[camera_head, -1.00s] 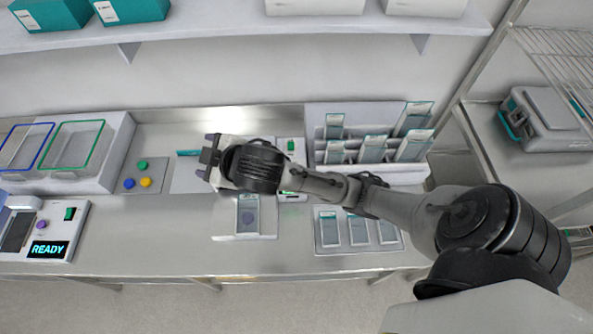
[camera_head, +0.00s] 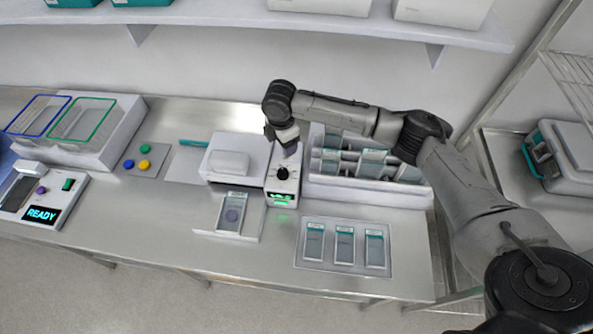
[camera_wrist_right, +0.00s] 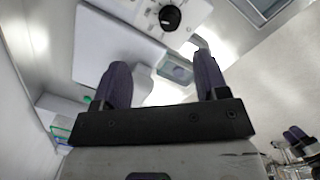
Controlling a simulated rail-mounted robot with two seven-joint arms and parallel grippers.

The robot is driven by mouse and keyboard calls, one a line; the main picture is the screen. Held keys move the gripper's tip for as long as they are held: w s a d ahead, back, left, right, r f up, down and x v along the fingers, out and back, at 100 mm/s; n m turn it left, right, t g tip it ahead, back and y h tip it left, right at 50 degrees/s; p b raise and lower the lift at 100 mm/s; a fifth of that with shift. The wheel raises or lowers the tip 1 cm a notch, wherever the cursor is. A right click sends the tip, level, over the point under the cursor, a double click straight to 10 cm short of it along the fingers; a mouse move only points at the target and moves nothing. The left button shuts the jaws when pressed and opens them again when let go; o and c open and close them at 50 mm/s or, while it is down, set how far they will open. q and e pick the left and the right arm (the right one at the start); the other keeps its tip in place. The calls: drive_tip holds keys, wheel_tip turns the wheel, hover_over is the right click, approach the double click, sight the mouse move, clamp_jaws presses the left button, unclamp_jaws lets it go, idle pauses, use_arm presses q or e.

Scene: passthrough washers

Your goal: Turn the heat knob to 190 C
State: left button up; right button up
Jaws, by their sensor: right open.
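The black heat knob (camera_head: 282,173) sits on top of a narrow white unit (camera_head: 270,186) with a lit green display (camera_head: 280,197) below it. The display's digits are too small to read surely. In the right wrist view the knob (camera_wrist_right: 170,17) lies near the top edge, beyond the fingertips. My right gripper (camera_wrist_right: 163,78) is open and empty, its two dark fingers apart. In the head view its wrist hangs just behind and above the knob, not touching it; the fingers are hard to make out there. My left gripper is not in view.
A white box-shaped device (camera_head: 236,158) stands left of the knob unit. A slotted rack (camera_head: 318,184) with sachets stands close on the right. A tray with several sachets (camera_head: 298,262) lies in front right. The shelf (camera_head: 220,14) runs overhead at the back.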

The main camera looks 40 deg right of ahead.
sight(283, 171)
drive_tip(key=f+n, duration=0.1)
drive_tip(key=f, duration=0.3)
drive_tip(key=a+f+n, duration=0.1)
drive_tip(key=f+n, duration=0.1)
drive_tip(key=f, duration=0.2)
drive_tip(key=f+n+p, duration=0.1)
drive_tip(key=f, duration=0.3)
drive_tip(key=shift+s+a+f+n+y, duration=0.2)
drive_tip(key=shift+f+n+y, duration=0.1)
drive_tip(key=shift+n, duration=0.1)
drive_tip(key=shift+f, duration=0.6)
drive_tip(key=c, duration=0.9)
drive_tip(key=shift+r, duration=0.1)
